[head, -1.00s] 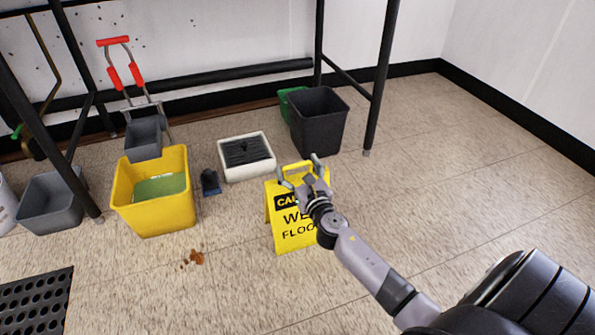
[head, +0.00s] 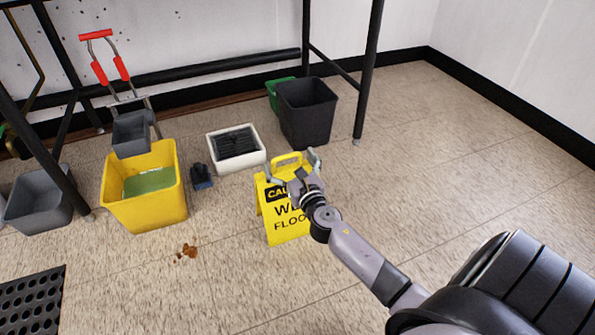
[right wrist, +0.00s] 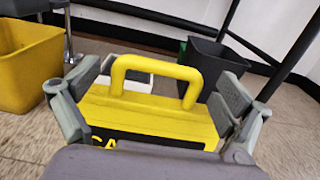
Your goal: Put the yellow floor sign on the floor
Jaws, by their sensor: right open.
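The yellow floor sign (head: 287,226) stands upright on the tiled floor, its black lettering facing me in the head view. My right gripper (head: 292,168) is at the top of the sign, in front of part of it. In the right wrist view the sign's handle (right wrist: 155,68) and top edge lie between the spread fingers of my right gripper (right wrist: 155,100). The fingers are open, one on each side, and I see no grip on the handle. The sign's lower part is hidden in the wrist view. My left gripper is not in view.
A yellow mop bucket (head: 150,205) with a red-handled wringer stands left. A white floor sink (head: 258,158) and a black bin (head: 308,115) are behind the sign. A brown spill (head: 187,251) and black mat (head: 32,300) lie front left. The floor at right is clear.

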